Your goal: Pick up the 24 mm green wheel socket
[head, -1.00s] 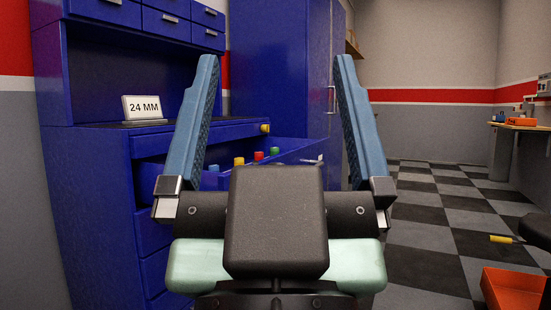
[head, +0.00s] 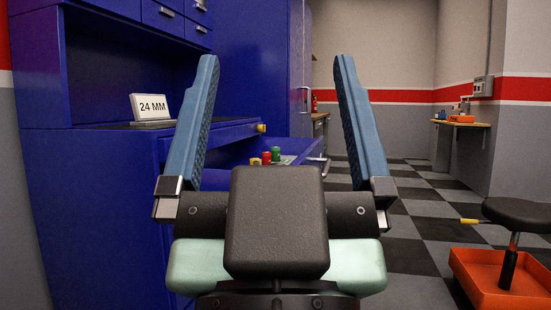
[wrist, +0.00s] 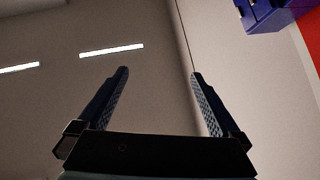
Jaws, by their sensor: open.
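A small green socket (head: 276,153) stands in the open blue drawer (head: 304,151) of the workbench, beside a red one (head: 266,158) and a yellow one (head: 255,161). Its size marking is too small to read. A white sign reading "24 MM" (head: 152,107) stands on the bench top. My gripper (head: 276,62) is open and empty, its blue fingers pointing up in the head view. The green socket shows between the fingers, beyond and apart from them. My gripper hides part of the drawer. In the wrist view my gripper (wrist: 160,73) faces the ceiling and wall, with no socket visible.
The blue workbench (head: 95,190) fills the left, with a tall blue cabinet (head: 258,75) behind the drawer. A black stool (head: 515,216) and an orange tray (head: 480,285) stand at right. Checkered floor (head: 420,205) lies open between. A wall shelf (head: 462,124) is farther back.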

